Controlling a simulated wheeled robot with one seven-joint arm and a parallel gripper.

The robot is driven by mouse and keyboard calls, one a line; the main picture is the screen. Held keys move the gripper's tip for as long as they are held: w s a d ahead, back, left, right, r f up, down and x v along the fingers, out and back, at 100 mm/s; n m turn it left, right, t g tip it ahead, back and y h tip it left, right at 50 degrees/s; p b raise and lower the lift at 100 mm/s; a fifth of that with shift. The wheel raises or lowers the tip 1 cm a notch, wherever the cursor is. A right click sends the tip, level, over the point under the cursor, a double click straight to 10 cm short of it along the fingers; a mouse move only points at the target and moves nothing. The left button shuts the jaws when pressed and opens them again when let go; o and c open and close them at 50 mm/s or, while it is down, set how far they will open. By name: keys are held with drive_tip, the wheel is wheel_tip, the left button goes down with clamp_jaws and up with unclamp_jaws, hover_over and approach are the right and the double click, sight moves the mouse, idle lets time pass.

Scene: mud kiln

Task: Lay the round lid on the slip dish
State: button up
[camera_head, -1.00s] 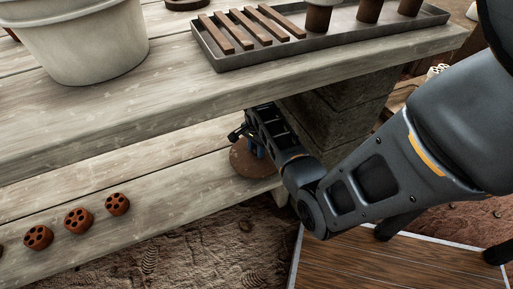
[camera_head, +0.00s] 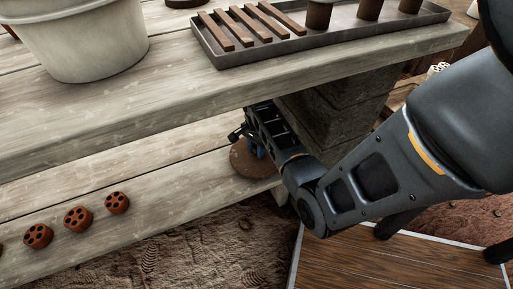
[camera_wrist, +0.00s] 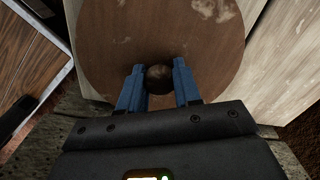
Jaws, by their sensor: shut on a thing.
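The round lid (camera_wrist: 160,35) is a flat brown disc with a dark round knob (camera_wrist: 159,79) in its middle. In the wrist view the blue fingers of my gripper (camera_wrist: 159,88) stand on either side of the knob and are shut on it. In the head view the lid (camera_head: 252,160) is at the right end of the lower shelf, under the upper board, with my gripper (camera_head: 256,146) over it. I cannot tell whether it rests on the shelf or is just above it. I cannot make out the slip dish for certain in these frames.
Several small holed clay pieces (camera_head: 78,219) sit on the lower shelf (camera_head: 165,190) at left; the shelf between is clear.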

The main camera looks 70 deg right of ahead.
drive_tip(key=o, duration=1)
wheel_tip(320, 180, up, 8)
drive_tip(key=p, duration=0.3)
drive_tip(key=shift+p, duration=0.35)
wheel_tip(320, 180, up, 5)
drive_tip(key=p, duration=0.5)
drive_tip(key=shift+p, duration=0.3)
drive_tip(key=shift+s+f, duration=0.1)
